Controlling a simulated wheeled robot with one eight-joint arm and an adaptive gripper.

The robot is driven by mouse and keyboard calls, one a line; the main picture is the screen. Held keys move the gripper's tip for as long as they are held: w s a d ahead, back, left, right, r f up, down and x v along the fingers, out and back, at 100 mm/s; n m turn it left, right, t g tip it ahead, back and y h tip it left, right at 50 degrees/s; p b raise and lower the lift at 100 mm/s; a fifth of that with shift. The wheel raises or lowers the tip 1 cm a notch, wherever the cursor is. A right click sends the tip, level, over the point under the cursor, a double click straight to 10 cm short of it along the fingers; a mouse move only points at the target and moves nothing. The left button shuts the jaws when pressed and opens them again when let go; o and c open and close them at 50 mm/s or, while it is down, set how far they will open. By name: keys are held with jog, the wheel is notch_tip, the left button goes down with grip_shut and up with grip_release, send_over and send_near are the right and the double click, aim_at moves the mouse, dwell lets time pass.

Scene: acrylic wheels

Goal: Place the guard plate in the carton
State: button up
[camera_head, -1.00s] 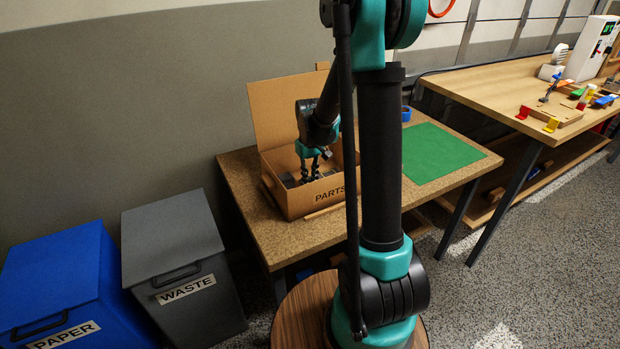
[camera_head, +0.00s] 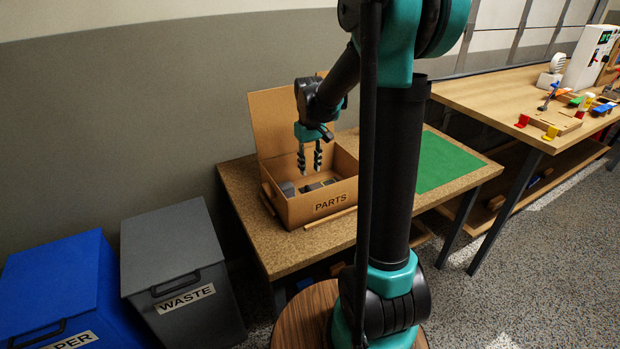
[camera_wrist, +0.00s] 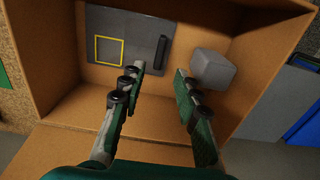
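The guard plate appears to be the flat grey plate with a yellow square outline and a black bar (camera_wrist: 140,27) in the wrist view. It lies inside the open carton (camera_wrist: 70,115), which is marked PARTS in the head view (camera_head: 290,213). In the head view the plate is too small to make out clearly. My gripper (camera_head: 309,173) points down above the carton's inside. In the wrist view my gripper (camera_wrist: 157,72) has its fingers apart with nothing between them. The plate is beyond the fingertips, partly covered by the left finger.
A grey block (camera_wrist: 214,70) lies in the carton beside the plate. The carton's lid (camera_head: 283,120) stands up at the back. A green mat (camera_head: 445,160) lies right of my arm. Grey waste (camera_head: 180,260) and blue paper (camera_head: 60,290) bins stand left of the table.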

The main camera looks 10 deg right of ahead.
notch_tip(320, 180, up, 3)
jog(key=shift+r, duration=0.1)
jog(key=shift+c, duration=0.2)
dwell(1.2)
